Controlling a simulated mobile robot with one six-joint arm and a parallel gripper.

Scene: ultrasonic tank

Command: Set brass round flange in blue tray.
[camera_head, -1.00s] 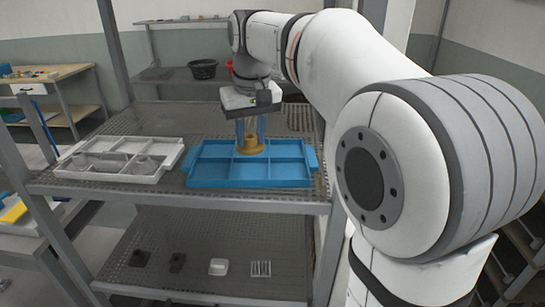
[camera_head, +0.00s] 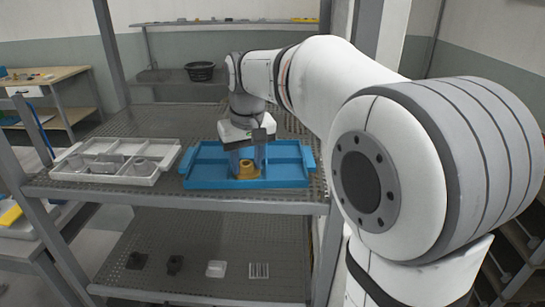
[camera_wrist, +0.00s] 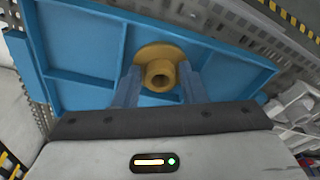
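The brass round flange (camera_head: 246,171) sits hub up inside the blue tray (camera_head: 207,182), in a front compartment near the middle. In the wrist view, the flange (camera_wrist: 160,52) shows its round base and hollow hub, with the blue tray (camera_wrist: 75,38) around it. My gripper (camera_head: 247,168) reaches down into the tray over the flange. In the wrist view, the two blue fingers of my gripper (camera_wrist: 159,84) stand on either side of the hub, slightly apart from it, and look open. The exact contact under the flange is hidden.
A grey-white divided tray (camera_head: 118,181) with grey parts stands left of the blue tray on the mesh shelf. Several small parts lie on the lower shelf (camera_head: 200,245). A black basket (camera_head: 200,71) is on a rack behind. Metal posts frame the shelf.

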